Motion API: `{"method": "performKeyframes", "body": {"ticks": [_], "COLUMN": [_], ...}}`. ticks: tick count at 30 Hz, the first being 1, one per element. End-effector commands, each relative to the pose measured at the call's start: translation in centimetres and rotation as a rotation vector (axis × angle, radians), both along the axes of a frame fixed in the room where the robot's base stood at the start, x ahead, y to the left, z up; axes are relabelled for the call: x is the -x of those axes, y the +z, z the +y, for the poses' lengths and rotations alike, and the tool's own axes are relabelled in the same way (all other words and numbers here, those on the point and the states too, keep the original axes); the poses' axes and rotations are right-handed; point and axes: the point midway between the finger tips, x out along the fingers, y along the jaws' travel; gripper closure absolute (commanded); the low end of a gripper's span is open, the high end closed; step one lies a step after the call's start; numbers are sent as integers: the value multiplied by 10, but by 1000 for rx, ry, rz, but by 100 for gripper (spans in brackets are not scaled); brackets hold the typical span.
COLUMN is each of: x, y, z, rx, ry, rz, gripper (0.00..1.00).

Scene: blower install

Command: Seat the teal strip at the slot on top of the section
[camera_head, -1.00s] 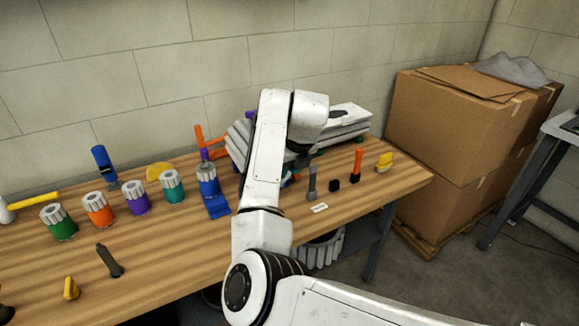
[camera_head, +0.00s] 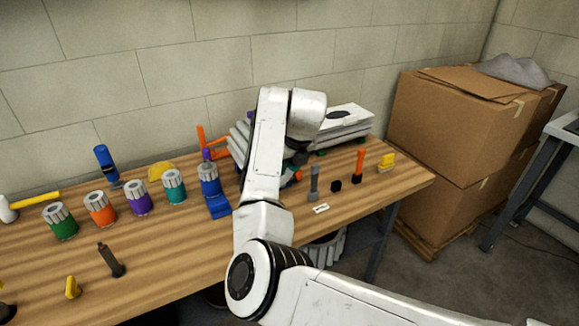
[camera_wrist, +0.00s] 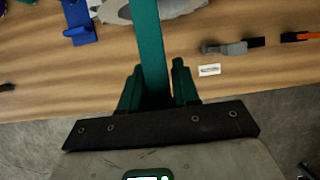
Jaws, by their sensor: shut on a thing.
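The teal strip (camera_wrist: 148,45) stands between the two dark green fingers of my gripper (camera_wrist: 157,78) in the wrist view. My gripper is shut on it, and the strip runs up past the top edge of that picture. In the head view my arm hides most of the gripper; a small teal patch (camera_head: 299,158) shows beside it. A pale grey ribbed body, likely the section (camera_head: 346,128), lies at the back of the bench, partly behind my arm. A dark mark shows on its white top, but I cannot tell whether this is the slot. A pale grey part (camera_wrist: 115,10) shows behind the strip.
Several ribbed canisters, such as the teal one (camera_head: 174,187), stand left on the wooden bench (camera_head: 170,240). A grey-handled tool (camera_head: 314,184), a black block (camera_head: 336,186), an orange-handled tool (camera_head: 359,164) and a yellow piece (camera_head: 386,163) lie right. Cardboard boxes (camera_head: 440,160) stand beyond.

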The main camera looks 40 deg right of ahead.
Motion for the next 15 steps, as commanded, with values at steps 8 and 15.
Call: {"method": "performKeyframes", "body": {"ticks": [8, 15], "x": [-6, -11], "y": [0, 0], "z": [-2, -3], "rx": [0, 0], "ry": [0, 0], "rz": [0, 0], "gripper": [100, 100]}}
